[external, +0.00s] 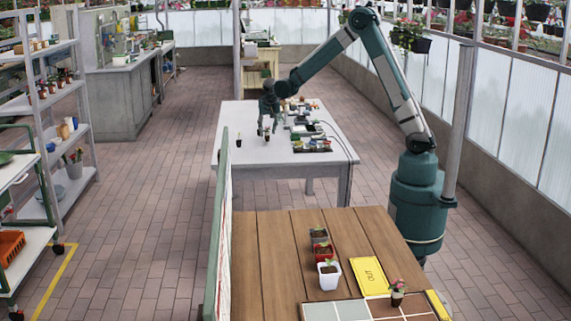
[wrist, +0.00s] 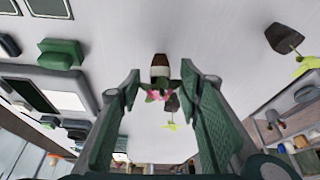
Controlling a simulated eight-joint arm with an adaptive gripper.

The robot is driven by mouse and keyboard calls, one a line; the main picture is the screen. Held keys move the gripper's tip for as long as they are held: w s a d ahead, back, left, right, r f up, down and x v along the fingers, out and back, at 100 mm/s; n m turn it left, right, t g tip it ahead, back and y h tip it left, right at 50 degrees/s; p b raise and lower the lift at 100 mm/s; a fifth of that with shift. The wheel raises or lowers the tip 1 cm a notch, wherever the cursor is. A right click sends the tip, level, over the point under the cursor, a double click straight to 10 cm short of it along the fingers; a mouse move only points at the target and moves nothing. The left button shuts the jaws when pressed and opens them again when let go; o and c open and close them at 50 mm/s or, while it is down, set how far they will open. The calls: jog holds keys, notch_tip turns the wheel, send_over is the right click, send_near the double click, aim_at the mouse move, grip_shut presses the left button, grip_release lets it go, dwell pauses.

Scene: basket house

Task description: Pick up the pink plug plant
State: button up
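The pink plug plant shows in the wrist view as a brown plug (wrist: 160,62) with pink petals and green leaves (wrist: 157,95). It is on the white table, between my gripper's two fingers, with a visible gap on both sides. My gripper (wrist: 160,76) is open. In the external view my gripper (external: 265,130) points down low over the left part of the white table (external: 228,160). The pink plant cannot be made out clearly there.
In the wrist view, a plug with yellow-green leaves (wrist: 172,104) is close to the pink one, and another dark plug (wrist: 284,38) lies right. Trays and dark items (external: 308,132) fill the table's right side. A wooden table (external: 262,260) with pots stands in front.

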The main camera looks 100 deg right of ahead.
jog(key=shift+b+x, duration=0.3)
jog(key=shift+x, duration=1.1)
jog(key=c, duration=0.8)
